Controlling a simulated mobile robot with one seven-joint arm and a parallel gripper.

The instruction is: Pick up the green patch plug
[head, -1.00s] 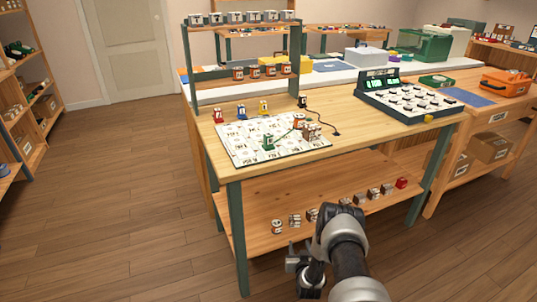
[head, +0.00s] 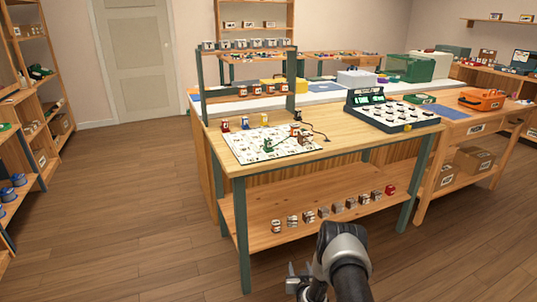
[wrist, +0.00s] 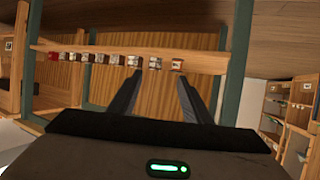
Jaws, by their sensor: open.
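My gripper (head: 300,284) is low in the head view, in front of the bench and well away from the plug. In the wrist view my gripper (wrist: 158,100) shows two dark fingers spread apart with nothing between them. It faces the bench's lower shelf. The green plug is not visible in the wrist view.
Red, blue and yellow plugs stand behind the board. A cable lies beside it. A console (head: 392,112) stands on the bench's right. The lower shelf (head: 262,228) carries a row of small blocks. Bench legs (head: 241,235) stand near my arm. Open floor lies to the left.

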